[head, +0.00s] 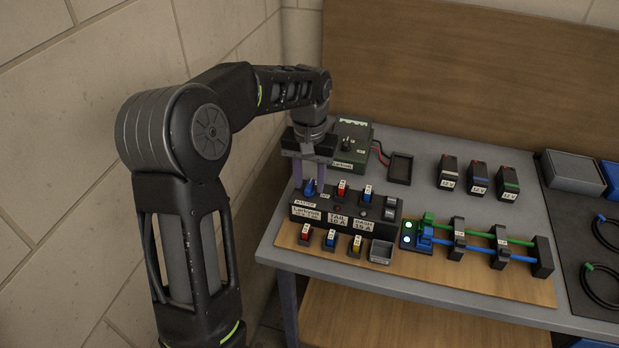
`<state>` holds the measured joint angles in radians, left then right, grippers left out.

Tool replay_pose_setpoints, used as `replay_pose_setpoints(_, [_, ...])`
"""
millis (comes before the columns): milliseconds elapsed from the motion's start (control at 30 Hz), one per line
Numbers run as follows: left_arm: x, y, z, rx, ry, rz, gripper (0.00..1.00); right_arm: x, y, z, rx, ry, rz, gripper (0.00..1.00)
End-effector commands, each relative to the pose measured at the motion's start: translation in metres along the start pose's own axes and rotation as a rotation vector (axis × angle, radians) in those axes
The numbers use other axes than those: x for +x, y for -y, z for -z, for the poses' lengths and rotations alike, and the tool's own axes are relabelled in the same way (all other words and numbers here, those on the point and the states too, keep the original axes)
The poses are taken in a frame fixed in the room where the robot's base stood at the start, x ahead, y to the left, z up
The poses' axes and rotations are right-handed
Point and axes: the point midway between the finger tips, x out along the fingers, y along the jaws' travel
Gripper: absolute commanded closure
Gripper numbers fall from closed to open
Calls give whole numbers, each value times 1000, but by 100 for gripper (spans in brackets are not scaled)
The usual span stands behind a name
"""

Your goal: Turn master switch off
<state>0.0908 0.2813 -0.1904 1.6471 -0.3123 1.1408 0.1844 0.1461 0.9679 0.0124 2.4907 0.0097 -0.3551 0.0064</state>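The black switch panel (345,212) stands on a wooden board on the bench. The master switch (310,189) is a blue knob at the panel's left end, above a label reading MASTER. My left gripper (309,184) points down over it, its two fingers apart on either side of the knob. Whether a finger touches the knob is hard to tell. The knob's exact angle is partly hidden by the fingers. My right gripper is not in view.
A green box (351,146) stands behind the panel near the gripper. Several fuses, a small grey tray (381,251) and a tube rig with green and blue tubes (482,241) share the board. Three batteries (479,178) stand behind. A stone wall is close on the left.

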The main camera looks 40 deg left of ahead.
Motion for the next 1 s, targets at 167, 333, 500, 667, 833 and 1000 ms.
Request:
replay_pose_setpoints(167, [2,0,0,0,0,0,64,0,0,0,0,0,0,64])
replay_pose_setpoints(333, [2,0,0,0,-1,0,69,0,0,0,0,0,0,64])
replay_pose_setpoints(500, [2,0,0,0,0,0,83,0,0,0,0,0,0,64])
replay_pose_setpoints(667, [2,0,0,0,-1,0,96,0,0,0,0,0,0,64])
replay_pose_setpoints(833, [2,0,0,0,-1,0,100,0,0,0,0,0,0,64])
replay_pose_setpoints(1000, [2,0,0,0,-1,0,100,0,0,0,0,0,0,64])
